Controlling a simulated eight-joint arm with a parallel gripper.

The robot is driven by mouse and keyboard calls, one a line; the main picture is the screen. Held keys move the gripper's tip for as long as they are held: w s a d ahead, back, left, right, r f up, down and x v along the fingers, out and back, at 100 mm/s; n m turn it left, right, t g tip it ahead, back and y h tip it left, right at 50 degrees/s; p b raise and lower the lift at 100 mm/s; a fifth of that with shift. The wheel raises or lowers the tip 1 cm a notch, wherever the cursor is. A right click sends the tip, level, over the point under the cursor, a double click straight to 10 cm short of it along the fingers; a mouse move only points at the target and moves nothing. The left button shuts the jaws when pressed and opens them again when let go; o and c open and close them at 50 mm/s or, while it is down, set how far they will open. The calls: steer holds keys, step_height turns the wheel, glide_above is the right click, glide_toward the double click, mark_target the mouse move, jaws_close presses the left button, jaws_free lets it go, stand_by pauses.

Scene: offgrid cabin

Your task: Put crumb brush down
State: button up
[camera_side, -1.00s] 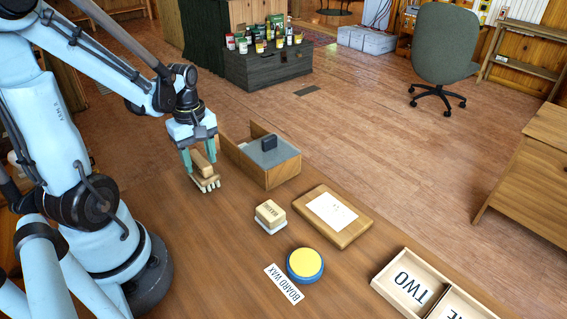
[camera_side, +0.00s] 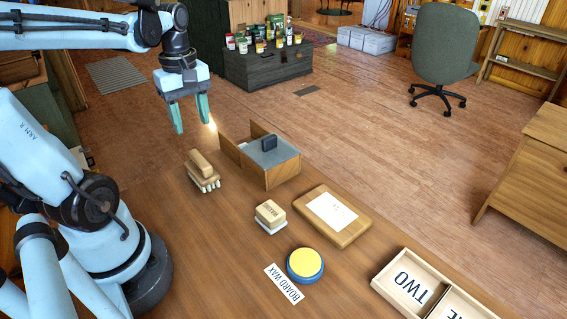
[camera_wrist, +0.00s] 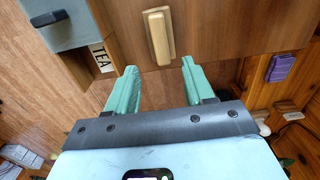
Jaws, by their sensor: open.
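The crumb brush (camera_side: 201,168) has a tan wooden handle and pale bristle tufts. It rests on the wooden table (camera_side: 150,207) at its far left part, left of an open-topped wooden box. My gripper (camera_side: 192,128) is open and empty, raised well above the brush with its two green fingers apart. In the wrist view the brush (camera_wrist: 158,37) lies on the table beyond the fingertips (camera_wrist: 160,72), clear of both fingers.
The wooden box (camera_side: 284,172) with a grey top and a dark block (camera_side: 269,144) stands right of the brush. A small labelled block (camera_side: 270,213), a board with paper (camera_side: 333,215), a yellow-topped blue tin (camera_side: 305,264) and a divided tray (camera_side: 399,303) lie further right.

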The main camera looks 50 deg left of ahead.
steer(key=w+d+m+t, duration=0.2)
steer(key=d+m+t, duration=0.1)
steer(key=d+m, duration=0.4)
steer(key=w+d+f+m+t, duration=0.1)
steer(key=w+d+m+t, duration=0.2)
steer(key=d+m, duration=0.5)
steer(key=m+t, duration=0.1)
steer(key=m, duration=0.2)
steer(key=shift+w+d, duration=0.3)
steer(key=shift+w, duration=0.05)
steer(key=shift+o, duration=0.4)
steer(key=n+g, duration=0.7)
steer(key=n, duration=1.1)
glide_toward(199, 158)
steer(key=shift+f, duration=4.7)
